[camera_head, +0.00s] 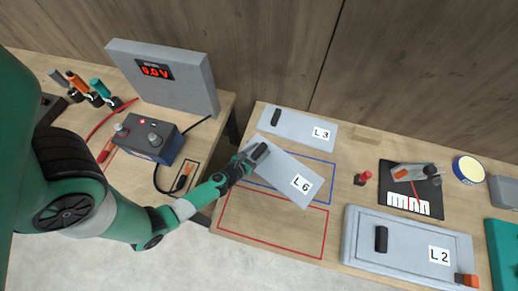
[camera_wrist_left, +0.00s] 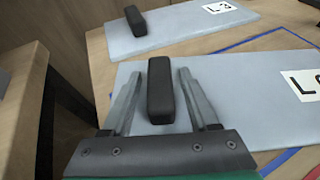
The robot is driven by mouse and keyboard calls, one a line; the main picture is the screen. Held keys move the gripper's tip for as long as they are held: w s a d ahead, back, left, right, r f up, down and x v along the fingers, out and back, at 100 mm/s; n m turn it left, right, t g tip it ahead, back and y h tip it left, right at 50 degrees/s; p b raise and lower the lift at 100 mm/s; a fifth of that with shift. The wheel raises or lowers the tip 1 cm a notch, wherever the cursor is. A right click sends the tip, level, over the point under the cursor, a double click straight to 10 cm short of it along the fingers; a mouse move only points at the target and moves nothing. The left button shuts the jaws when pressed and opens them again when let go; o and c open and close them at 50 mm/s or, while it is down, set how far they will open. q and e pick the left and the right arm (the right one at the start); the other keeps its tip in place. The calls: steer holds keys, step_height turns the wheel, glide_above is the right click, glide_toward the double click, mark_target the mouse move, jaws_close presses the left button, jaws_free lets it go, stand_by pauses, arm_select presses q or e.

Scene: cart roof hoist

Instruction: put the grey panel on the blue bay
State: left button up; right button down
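A grey panel labelled L 6 (camera_head: 292,179) lies askew across the blue bay (camera_head: 329,162), its lower corner reaching over the red outline (camera_head: 262,228). It shows in the left wrist view (camera_wrist_left: 235,105) with its black handle (camera_wrist_left: 161,95). My left gripper (camera_head: 254,160) is at that handle in the head view. In the left wrist view its open fingers (camera_wrist_left: 158,92) stand either side of the handle, with a visible gap on the left. The panel hides part of the blue outline. I cannot tell whether it rests flat. My right gripper is not in view.
Another grey panel, L 3 (camera_head: 290,124), lies just behind the blue bay. A grey panel, L 2 (camera_head: 407,250), lies at the right. A red knob (camera_head: 362,179) stands right of the bay. A meter (camera_head: 170,82) and control box (camera_head: 150,137) stand on the left bench.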

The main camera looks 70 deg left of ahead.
arm_select(q)
steer(key=shift+r, duration=0.2)
steer(key=v, duration=1.1)
steer(key=shift+s+d+f+p, duration=0.1)
steer(key=shift+f+p, duration=0.05)
steer(key=shift+p, duration=0.15)
steer(key=shift+s+d+r, duration=0.15)
steer(key=shift+s+r, duration=0.1)
steer(key=shift+s, duration=0.1)
steer(key=shift+w, duration=0.1)
